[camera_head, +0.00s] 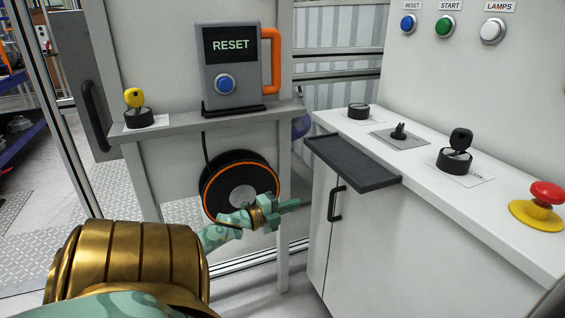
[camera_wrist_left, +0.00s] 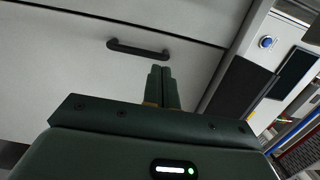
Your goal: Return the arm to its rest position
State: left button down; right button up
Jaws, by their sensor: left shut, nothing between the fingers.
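My left arm comes in from the lower left of the head view, with a gold-banded part in front. My left gripper (camera_head: 290,205) points right, in front of the black cable reel and near the white cabinet. It is shut and empty. In the left wrist view its two fingers (camera_wrist_left: 163,84) lie together, pointing at a pale cabinet front with a dark handle (camera_wrist_left: 138,50). I cannot tell the exact gap between the fingertips and the cabinet. My right gripper is not in view.
The white cabinet (camera_head: 372,255) stands at right with a dark tray (camera_head: 352,162) jutting from its edge. On it are a key switch (camera_head: 455,150) and a red emergency button (camera_head: 546,193). A RESET box (camera_head: 233,65) stands on the grey shelf (camera_head: 180,128), above the cable reel (camera_head: 225,177).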

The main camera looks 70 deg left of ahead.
pick_arm(q)
jog(key=shift+s, duration=0.75)
